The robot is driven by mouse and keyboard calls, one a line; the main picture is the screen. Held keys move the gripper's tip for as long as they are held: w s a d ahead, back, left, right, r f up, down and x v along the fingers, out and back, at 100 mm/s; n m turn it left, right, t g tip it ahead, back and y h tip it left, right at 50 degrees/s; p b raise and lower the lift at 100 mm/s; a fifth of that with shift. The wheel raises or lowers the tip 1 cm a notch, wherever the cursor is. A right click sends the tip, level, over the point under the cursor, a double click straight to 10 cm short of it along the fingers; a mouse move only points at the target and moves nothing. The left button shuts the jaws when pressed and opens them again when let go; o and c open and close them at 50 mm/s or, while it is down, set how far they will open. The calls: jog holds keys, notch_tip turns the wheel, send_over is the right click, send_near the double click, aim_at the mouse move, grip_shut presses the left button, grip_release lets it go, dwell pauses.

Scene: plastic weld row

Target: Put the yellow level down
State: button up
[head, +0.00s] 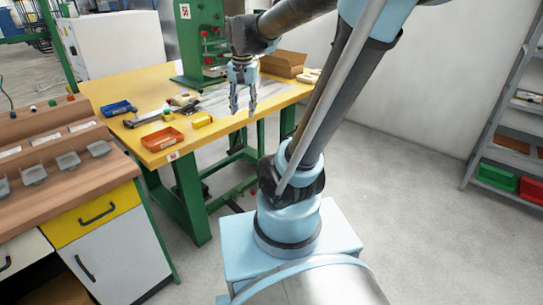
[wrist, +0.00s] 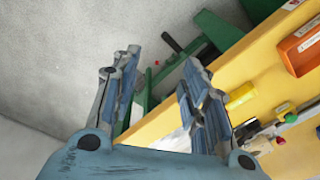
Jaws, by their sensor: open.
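A small yellow block, which looks like the yellow level (head: 202,121), lies on the yellow worktable (head: 110,92) near its front edge, just right of an orange tray. It also shows in the wrist view (wrist: 241,96), right of the fingers. My gripper (head: 243,108) is open, pointing down, with nothing seen between its fingers. In the head view it is to the right of the yellow block and apart from it, by the table's front edge. In the wrist view, floor and green table legs show between the fingertips (wrist: 161,62).
The orange tray (head: 162,139), a blue tray (head: 117,108) and several hand tools lie on the table's left part. A green press (head: 200,40) and a cardboard box (head: 283,64) stand at the back. A wooden bench (head: 75,175) is at left, shelves (head: 505,140) at right.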

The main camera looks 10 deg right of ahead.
jog(key=s+d+f+n, duration=0.2)
jog(key=s+d+f, duration=0.1)
jog(key=s+f, duration=0.3)
jog(key=s+d+f+n+t, duration=0.1)
jog(key=s+d+f+n, duration=0.2)
jog(key=s+f, duration=0.2)
jog(key=s, duration=0.3)
jog(key=shift+s+d+f, duration=0.25)
jog(key=shift+s+f, duration=0.1)
jog(key=shift+f, duration=0.05)
dwell(0.4)
